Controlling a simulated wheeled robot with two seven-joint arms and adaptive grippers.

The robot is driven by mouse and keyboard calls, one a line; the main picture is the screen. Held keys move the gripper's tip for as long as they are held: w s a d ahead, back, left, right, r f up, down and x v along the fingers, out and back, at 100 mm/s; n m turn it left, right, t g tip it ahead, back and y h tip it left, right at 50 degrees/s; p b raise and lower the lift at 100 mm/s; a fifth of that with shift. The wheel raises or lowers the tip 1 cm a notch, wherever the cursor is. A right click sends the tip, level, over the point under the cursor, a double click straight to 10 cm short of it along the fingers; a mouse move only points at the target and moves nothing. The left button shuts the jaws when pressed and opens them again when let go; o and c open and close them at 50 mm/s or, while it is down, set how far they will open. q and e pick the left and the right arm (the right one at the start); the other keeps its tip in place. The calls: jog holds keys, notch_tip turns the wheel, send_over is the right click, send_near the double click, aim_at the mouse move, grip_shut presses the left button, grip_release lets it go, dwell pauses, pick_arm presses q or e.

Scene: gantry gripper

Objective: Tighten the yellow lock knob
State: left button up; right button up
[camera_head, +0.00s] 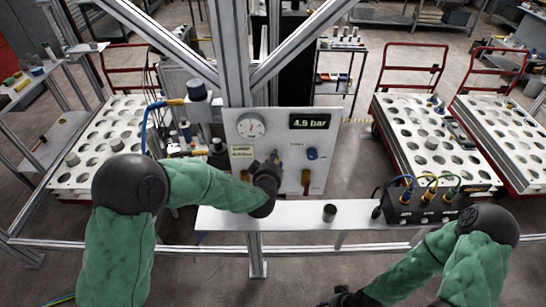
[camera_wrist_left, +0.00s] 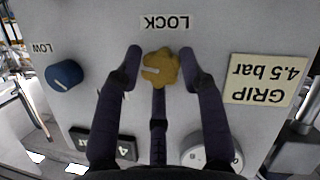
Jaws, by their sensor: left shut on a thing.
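The yellow lock knob (camera_wrist_left: 163,70) is a lobed knob on the grey panel (camera_wrist_left: 215,40), beside the word LOCK, which appears upside down in the left wrist view. My left gripper (camera_wrist_left: 161,56) has its fingers on both sides of the knob and is shut on it. In the head view my left gripper (camera_head: 277,160) is at the panel's middle and its wrist hides much of the knob. My right gripper (camera_head: 345,297) is low at the bottom edge of the head view, away from the panel, dark and partly cut off.
The panel has a gauge (camera_head: 250,126), a 4.5 bar display (camera_head: 310,121), a blue knob (camera_head: 312,154) and a red-handled valve (camera_head: 305,180). Below is a shelf (camera_head: 290,215) with a dark cylinder (camera_head: 329,212) and a black box (camera_head: 418,207) with cables. Metal beams cross above.

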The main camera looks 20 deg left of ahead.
pick_arm(q)
jog(key=shift+s+d+f+m+g+y+p, duration=0.1)
jog(key=shift+f+m+g+y+p, duration=0.15)
jog(key=shift+m+y+p, duration=1.35)
jog(key=shift+d+f+m+g+y+p, duration=0.25)
jog(key=shift+m+y+p, duration=0.75)
jog(key=shift+m, duration=1.15)
jog(key=shift+s+f+m+g+y+p, duration=0.1)
jog(key=shift+m+g+y+p, duration=0.2)
jog(key=shift+m+y+p, duration=1.1)
jog(key=shift+m, duration=0.55)
jog(key=o, duration=1)
jog(key=shift+c, duration=0.2)
jog(key=shift+o, duration=0.6)
jog(key=shift+w+a+r, duration=0.1)
jog(key=shift+a+r, duration=0.05)
jog(key=shift+r, duration=0.1)
